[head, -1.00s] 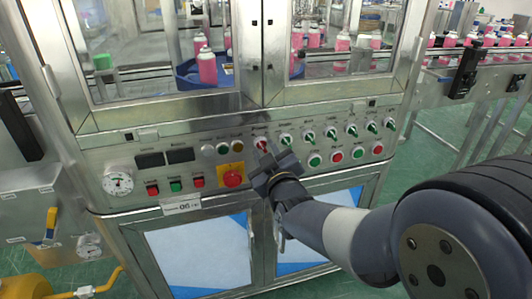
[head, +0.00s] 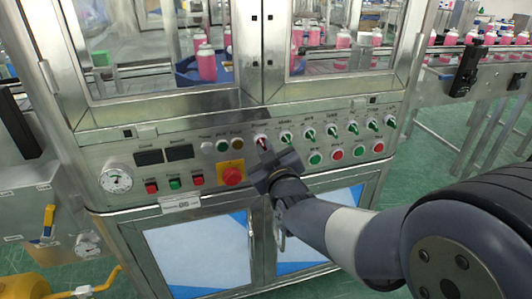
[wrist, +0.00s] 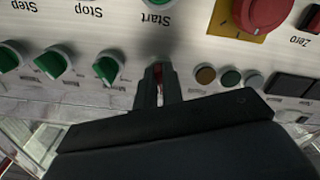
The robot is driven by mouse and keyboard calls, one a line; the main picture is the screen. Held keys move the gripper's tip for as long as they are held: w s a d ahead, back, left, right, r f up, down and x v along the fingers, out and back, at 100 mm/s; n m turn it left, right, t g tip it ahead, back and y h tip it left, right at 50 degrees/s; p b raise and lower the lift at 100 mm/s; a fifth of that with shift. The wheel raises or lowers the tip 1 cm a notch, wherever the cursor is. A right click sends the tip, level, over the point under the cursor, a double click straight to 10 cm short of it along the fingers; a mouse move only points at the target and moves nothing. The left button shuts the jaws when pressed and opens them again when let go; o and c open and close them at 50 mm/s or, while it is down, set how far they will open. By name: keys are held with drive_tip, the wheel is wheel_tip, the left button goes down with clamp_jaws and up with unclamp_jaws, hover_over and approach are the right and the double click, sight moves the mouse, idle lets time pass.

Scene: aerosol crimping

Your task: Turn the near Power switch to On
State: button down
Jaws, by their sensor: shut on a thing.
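The red Power switch (head: 262,141) is at the left end of the upper row of rotary switches on the steel control panel (head: 110,205). The other switches in that row are green. My gripper (head: 265,150) is at the red switch, pointing into the panel. In the wrist view, which shows the panel upside down, the two fingers (wrist: 158,78) are shut around the red switch (wrist: 157,70). The fingers hide most of its handle, so I cannot tell its exact angle or read its position marks.
Green switches (wrist: 105,68) sit close beside the fingers. The red emergency button (head: 231,174) on its yellow plate is to the lower left. Green and red push buttons (head: 337,154) lie below the switch row. Glass doors (head: 150,50) with pink bottles behind stand above.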

drive_tip(key=m+b, duration=0.4)
drive_tip(key=m, duration=0.1)
drive_tip(key=m+b, duration=0.5)
drive_tip(key=shift+s+a+m, duration=0.1)
drive_tip(key=shift+a+m, duration=0.1)
drive_tip(key=shift+m, duration=0.1)
idle(0.4)
drive_tip(key=c, duration=1.5)
unclamp_jaws()
drive_tip(key=shift+c, duration=0.2)
